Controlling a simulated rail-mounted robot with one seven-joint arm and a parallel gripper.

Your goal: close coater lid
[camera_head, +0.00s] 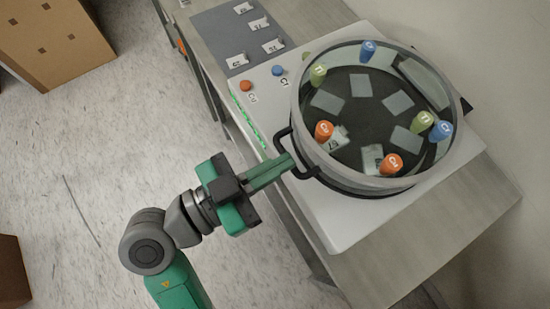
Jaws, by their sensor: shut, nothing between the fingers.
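The coater (370,195) is a round dark-floored chamber on a white base. Its lid appears as a grey ring (298,105) around the top, with a clear middle through which the inside shows. A black handle (280,138) sticks out from the ring's left side. The ring lies low over the chamber; I cannot tell whether it is fully seated. My gripper (288,164) comes from the lower left, its green fingers shut and empty. The fingertips are at the handle, and I cannot tell whether they touch it.
Inside the coater are several grey plates and blue, green and orange cylinders. An orange button (246,86) and a blue button (278,71) are on the white base (350,235). A dark mat (225,27) with labelled pieces lies behind. A cardboard box (60,45) stands on open floor.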

